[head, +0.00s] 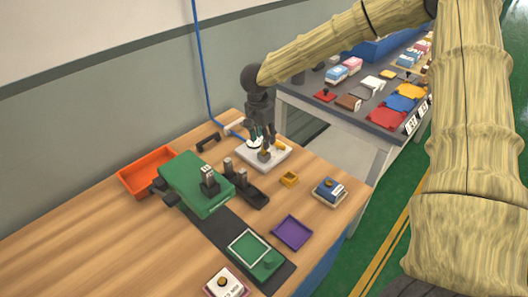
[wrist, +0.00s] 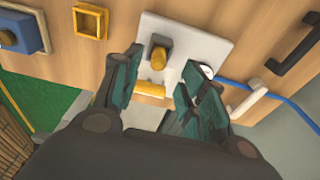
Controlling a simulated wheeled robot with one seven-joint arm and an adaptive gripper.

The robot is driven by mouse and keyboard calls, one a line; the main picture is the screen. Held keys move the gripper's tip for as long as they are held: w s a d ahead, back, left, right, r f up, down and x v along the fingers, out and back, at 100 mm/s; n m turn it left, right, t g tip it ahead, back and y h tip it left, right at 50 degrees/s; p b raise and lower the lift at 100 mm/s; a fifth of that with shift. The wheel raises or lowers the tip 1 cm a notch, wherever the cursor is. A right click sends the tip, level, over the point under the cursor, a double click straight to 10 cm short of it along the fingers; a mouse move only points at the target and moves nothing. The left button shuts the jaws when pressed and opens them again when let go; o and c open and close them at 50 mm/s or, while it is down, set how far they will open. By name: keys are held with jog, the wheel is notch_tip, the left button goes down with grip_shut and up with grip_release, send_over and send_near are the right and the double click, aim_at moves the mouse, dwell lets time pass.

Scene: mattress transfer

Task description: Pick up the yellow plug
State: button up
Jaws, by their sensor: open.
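A white plate (head: 282,157) lies on the wooden table; it also shows in the wrist view (wrist: 220,48). A bright yellow, short bar-like piece (wrist: 150,88), which looks like the yellow plug, is at the plate between my fingers in the picture. Beside it on the plate is a dark block with a brownish-yellow top (wrist: 158,55). My gripper (wrist: 162,74) is open above the plate, with a finger on either side of the yellow piece and apparently nothing held. In the head view my gripper (head: 262,138) partly hides the plate.
A blue cable (wrist: 262,91) runs to a white round end beside the right finger. A black handle (head: 208,142), yellow square holder (head: 289,179), blue-and-white block (head: 329,192), dark stand (head: 247,187) and green box (head: 187,178) surround the plate. The table front has bare wood.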

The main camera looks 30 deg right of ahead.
aim_at(264, 152)
jog(key=shift+d+f+p, duration=0.15)
jog(key=shift+f+p, duration=0.05)
jog(key=shift+f, duration=0.85)
jog(key=shift+d+f+p, duration=0.1)
jog(key=shift+f+p, duration=0.1)
jog(key=shift+f, duration=0.85)
grip_shut()
